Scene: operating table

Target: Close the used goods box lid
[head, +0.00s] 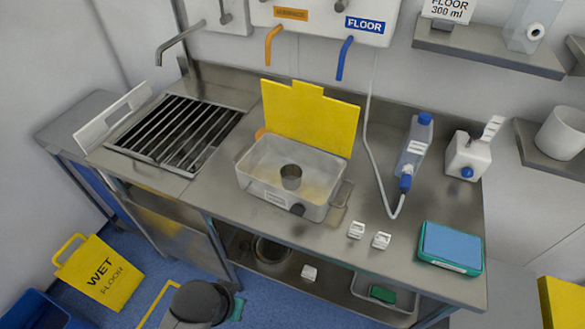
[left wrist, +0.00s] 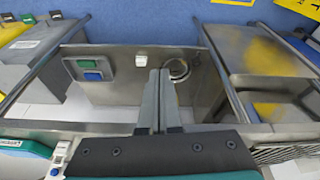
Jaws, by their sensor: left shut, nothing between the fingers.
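The used goods box (head: 262,190) is a pale, see-through bin on the steel counter. Its yellow lid (head: 310,118) stands open, upright along the back edge of the box. A small metal cup (head: 291,177) shows inside the box. My left gripper (left wrist: 160,78) shows in the left wrist view, its two fingers together and empty. The box and lid do not show clearly in that view. No gripper fingers show in the head view, and my right gripper is in neither view.
A slatted sink (head: 174,132) is left of the box. A bottle (head: 415,148), a white dispenser (head: 468,155), small white blocks (head: 357,230) and a teal-and-blue box (head: 450,247) stand to the right. A tray (head: 384,292) and a pot (head: 272,252) are on the lower shelf.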

